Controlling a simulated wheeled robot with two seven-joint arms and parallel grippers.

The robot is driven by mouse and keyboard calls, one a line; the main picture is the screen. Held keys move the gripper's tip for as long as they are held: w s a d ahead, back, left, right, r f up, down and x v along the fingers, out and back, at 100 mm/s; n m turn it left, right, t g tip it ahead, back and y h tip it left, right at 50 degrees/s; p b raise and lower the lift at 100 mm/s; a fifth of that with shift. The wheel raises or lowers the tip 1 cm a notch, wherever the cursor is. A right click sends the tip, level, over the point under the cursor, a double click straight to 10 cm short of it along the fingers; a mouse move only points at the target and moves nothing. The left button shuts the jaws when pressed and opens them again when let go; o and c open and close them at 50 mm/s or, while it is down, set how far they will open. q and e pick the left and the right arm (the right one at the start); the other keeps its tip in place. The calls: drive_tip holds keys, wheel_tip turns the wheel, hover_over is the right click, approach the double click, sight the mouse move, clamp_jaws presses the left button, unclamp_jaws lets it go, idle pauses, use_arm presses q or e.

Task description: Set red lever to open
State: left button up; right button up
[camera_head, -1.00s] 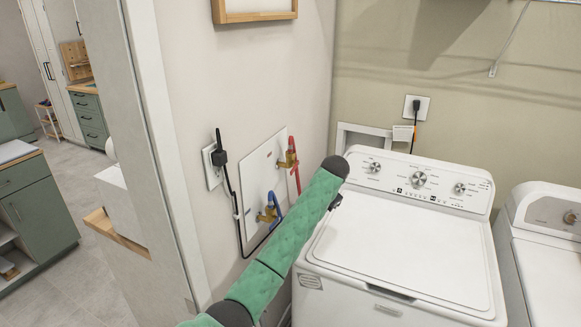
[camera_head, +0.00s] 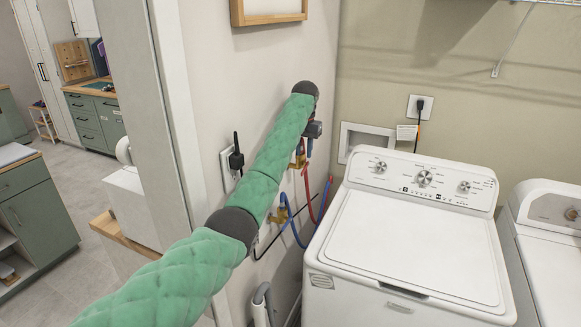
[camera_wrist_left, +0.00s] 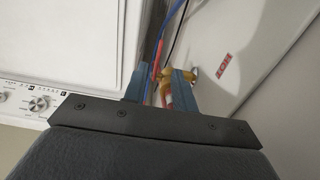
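The red-side brass valve (camera_wrist_left: 178,76) shows in the left wrist view on the white wall panel (camera_wrist_left: 240,70), next to a red "HOT" label (camera_wrist_left: 225,66). A red piece (camera_wrist_left: 167,96), apparently the red lever, lies between the blue fingers of my left gripper (camera_wrist_left: 160,88). The fingers stand apart, with a visible gap; I cannot tell whether one touches the lever. In the head view my left gripper (camera_head: 312,130) is at the wall by the brass valve (camera_head: 298,158), mostly hidden by my arm. The lever is hidden there. My right gripper is not in view.
A second brass valve (camera_head: 279,213) with a blue hose (camera_head: 291,228) sits lower left. A red hose (camera_head: 309,195) hangs below my gripper. A black plug (camera_head: 236,157) is left of my arm. The white washer (camera_head: 400,245) stands close on the right.

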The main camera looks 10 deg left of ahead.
sight(305, 169)
use_arm(q)
drive_tip(key=shift+s+a+p, duration=0.1)
drive_tip(key=shift+s+p, duration=0.1)
drive_tip(key=shift+p, duration=0.15)
drive_tip(key=shift+s+d+f+p, duration=0.1)
drive_tip(key=shift+f+p, duration=0.3)
drive_tip(key=shift+f, duration=0.05)
drive_tip(key=shift+s+d+f+p, duration=0.1)
drive_tip(key=shift+f+p, duration=0.25)
drive_tip(key=shift+f, duration=0.1)
drive_tip(key=f, duration=0.1)
drive_tip(key=f+p, duration=0.1)
drive_tip(key=f, duration=0.1)
drive_tip(key=shift+w+a+f+p, duration=0.2)
drive_tip(key=shift+w+f+p, duration=0.05)
drive_tip(key=shift+f+p, duration=0.15)
drive_tip(key=shift+f, duration=0.35)
drive_tip(key=shift+s+d+f, duration=0.15)
drive_tip(key=shift+f, duration=0.2)
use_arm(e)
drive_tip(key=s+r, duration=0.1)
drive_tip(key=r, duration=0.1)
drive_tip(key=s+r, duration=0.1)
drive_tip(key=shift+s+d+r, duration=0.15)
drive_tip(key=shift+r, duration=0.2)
use_arm(q)
drive_tip(key=shift+f, duration=0.1)
drive_tip(key=shift+c, duration=0.5)
clamp_jaws()
